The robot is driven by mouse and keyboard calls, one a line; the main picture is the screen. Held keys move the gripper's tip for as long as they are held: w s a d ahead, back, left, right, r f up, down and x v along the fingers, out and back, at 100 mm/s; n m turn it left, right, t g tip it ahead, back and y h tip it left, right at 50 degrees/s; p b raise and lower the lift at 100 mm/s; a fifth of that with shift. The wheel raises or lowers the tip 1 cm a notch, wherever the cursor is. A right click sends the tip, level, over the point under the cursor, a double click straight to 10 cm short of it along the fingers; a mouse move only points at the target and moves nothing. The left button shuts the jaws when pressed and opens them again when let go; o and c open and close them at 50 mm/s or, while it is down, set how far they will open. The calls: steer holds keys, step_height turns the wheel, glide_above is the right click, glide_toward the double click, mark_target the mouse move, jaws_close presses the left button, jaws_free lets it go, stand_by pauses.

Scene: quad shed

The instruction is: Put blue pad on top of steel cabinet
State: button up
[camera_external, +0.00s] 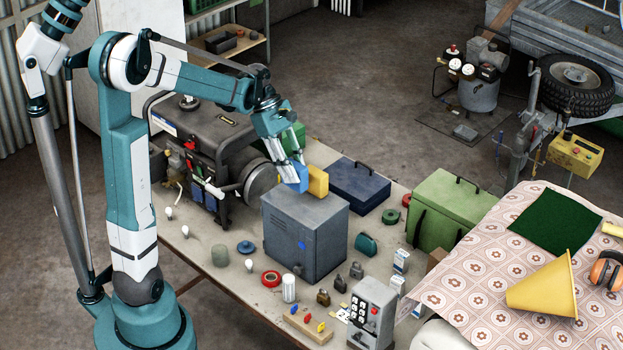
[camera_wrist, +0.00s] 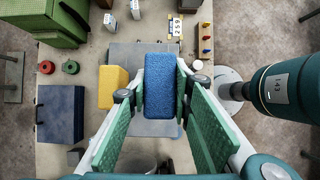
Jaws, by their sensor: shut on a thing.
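The blue pad (camera_external: 296,178) is at the back edge of the steel cabinet's top in the external view. In the wrist view the blue pad (camera_wrist: 161,86) lies between both fingers of my gripper (camera_wrist: 160,88), which is shut on it. The grey steel cabinet (camera_external: 304,236) stands on the table, with its top (camera_wrist: 150,52) partly under the pad. I cannot tell whether the pad touches the cabinet top. A yellow block (camera_external: 318,181) is right beside the pad; it also shows in the wrist view (camera_wrist: 112,85).
A dark blue case (camera_external: 361,184) and a green toolbox (camera_external: 446,208) stand right of the cabinet. A generator (camera_external: 215,145) stands to the left. The front part of the cabinet top (camera_external: 300,208) is clear.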

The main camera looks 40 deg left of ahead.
steer(key=shift+f, duration=1.6)
steer(key=shift+f, duration=2.1)
steer(key=shift+f, duration=0.2)
steer(key=o, duration=0.7)
steer(key=shift+c, duration=0.2)
steer(key=shift+r, duration=0.1)
steer(key=shift+r, duration=0.1)
steer(key=v, duration=1.2)
steer(key=shift+d, duration=0.1)
